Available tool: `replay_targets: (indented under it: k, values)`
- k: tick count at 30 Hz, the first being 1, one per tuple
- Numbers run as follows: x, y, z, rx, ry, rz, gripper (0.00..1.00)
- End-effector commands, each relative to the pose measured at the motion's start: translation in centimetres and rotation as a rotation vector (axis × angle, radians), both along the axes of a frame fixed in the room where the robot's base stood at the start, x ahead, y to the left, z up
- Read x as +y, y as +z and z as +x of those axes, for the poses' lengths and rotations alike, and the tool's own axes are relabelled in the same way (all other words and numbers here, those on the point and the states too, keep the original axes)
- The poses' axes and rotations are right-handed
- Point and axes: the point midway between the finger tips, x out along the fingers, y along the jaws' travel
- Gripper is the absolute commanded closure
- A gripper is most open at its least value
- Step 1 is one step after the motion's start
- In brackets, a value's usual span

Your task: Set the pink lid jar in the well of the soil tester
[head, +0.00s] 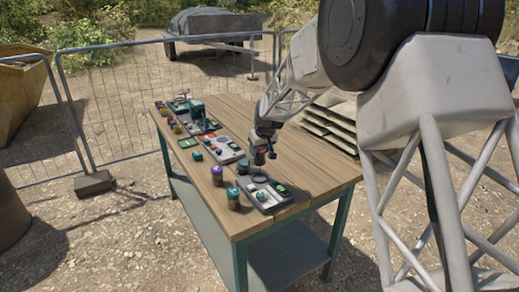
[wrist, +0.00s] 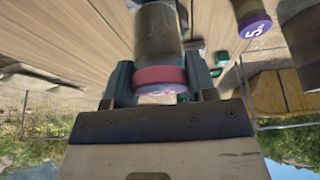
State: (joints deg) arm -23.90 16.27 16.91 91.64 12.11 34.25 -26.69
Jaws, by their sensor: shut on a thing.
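My gripper (wrist: 160,82) is shut on the pink lid jar (wrist: 160,40), with one finger on each side of the pink lid. The jar's grey-brown body points away from the gripper in the wrist view. In the head view my gripper (head: 262,146) holds the small dark jar (head: 260,157) above the table, behind the nearest device. That device (head: 266,196) has a dark base, a pale plate, a dark ring and a green display. A second pale device (head: 232,154) with a red ring lies farther along. No readable label shows which is the soil tester.
A purple lid jar (head: 217,174) and a teal lid jar (head: 233,197) stand along the table's left edge. A green object (head: 242,166) is near my gripper. More devices and jars crowd the far end. The wooden table (head: 315,165) is clear on the right.

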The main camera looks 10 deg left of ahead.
Motion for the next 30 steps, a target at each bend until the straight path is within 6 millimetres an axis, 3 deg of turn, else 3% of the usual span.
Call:
replay_targets:
  k: [8, 30]
  values:
    - [0.0, -0.8, 0.0, 0.0, 0.0, 0.0, 0.76]
    - [0.0, -5.1, 0.0, 0.0, -0.001, 0.001, 0.76]
